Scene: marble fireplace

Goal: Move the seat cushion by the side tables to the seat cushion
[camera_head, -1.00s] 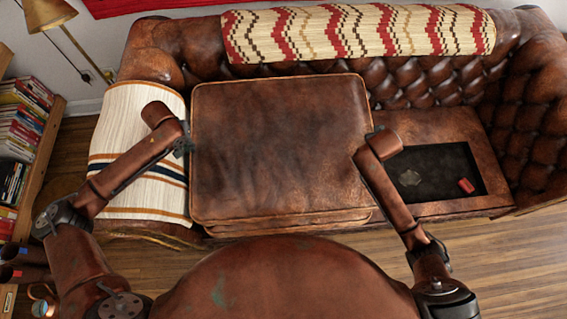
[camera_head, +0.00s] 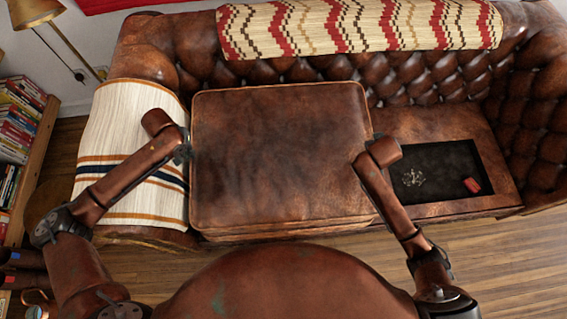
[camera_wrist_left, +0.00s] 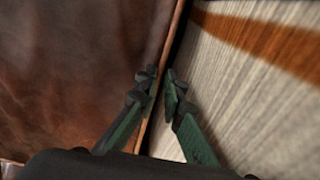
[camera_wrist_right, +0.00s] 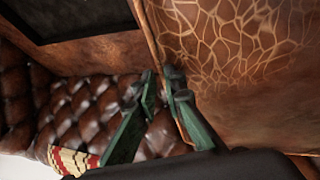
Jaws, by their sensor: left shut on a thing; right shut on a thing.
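A brown leather seat cushion (camera_head: 280,150) with light piping fills the middle of the head view, above the sofa seat. Another cushion layer (camera_head: 290,231) shows just under its front edge; whether the two touch is unclear. My left gripper (camera_head: 186,150) is shut on the cushion's left edge; the left wrist view shows its fingers (camera_wrist_left: 160,82) at the piping. My right gripper, largely hidden by its arm in the head view, is shut on the right edge; its fingers (camera_wrist_right: 163,80) show in the right wrist view. No side tables are recognisable.
The leather sofa (camera_head: 515,110) has an open dark compartment (camera_head: 436,163) at right, holding a small red item (camera_head: 472,185). A striped throw (camera_head: 125,125) covers the left arm; another throw (camera_head: 360,28) lies along the back. A bookshelf (camera_head: 40,150) stands at left. Floor shows in front.

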